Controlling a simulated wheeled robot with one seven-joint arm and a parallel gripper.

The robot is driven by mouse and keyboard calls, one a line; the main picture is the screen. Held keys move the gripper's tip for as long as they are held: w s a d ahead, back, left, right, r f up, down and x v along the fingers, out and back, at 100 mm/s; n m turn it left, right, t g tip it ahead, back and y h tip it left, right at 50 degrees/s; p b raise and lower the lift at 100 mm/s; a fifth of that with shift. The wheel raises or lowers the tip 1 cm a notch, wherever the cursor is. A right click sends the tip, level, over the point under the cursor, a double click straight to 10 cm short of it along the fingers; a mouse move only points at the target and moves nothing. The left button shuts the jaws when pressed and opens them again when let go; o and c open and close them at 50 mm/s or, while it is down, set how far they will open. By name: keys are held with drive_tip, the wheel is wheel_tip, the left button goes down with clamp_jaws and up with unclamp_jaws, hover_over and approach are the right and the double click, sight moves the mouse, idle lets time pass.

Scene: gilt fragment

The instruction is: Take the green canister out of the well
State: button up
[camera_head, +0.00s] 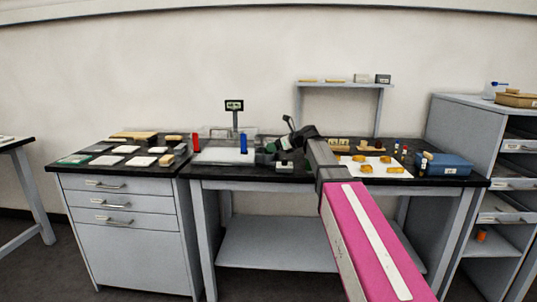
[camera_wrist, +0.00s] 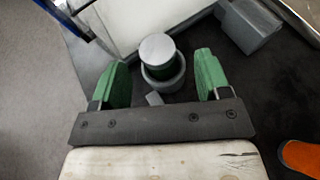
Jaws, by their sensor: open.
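The green canister (camera_wrist: 157,50) shows in the wrist view with a pale grey round lid and a strip of green body below it. It stands in a grey round well (camera_wrist: 167,86), with its top above the rim. My gripper (camera_wrist: 162,60) is open, with one green finger on each side of the canister and visible gaps between. I cannot tell how far the fingertips are above the well. In the head view my gripper (camera_head: 272,150) is over the dark bench beside the white board, and the canister cannot be made out there.
A grey block (camera_wrist: 247,25) stands right of the canister, near the right finger. A white board (camera_head: 223,155) lies left of my gripper, with a red block (camera_head: 195,143) and blue block (camera_head: 244,144). A white sheet with yellow pieces (camera_head: 375,172) lies to the right.

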drive_tip(key=x, duration=0.4)
drive_tip(key=shift+r, duration=0.15)
drive_tip(key=shift+s, duration=0.1)
drive_tip(key=shift+c, duration=0.3)
drive_tip(key=c, duration=1)
drive_tip(key=shift+r, duration=0.15)
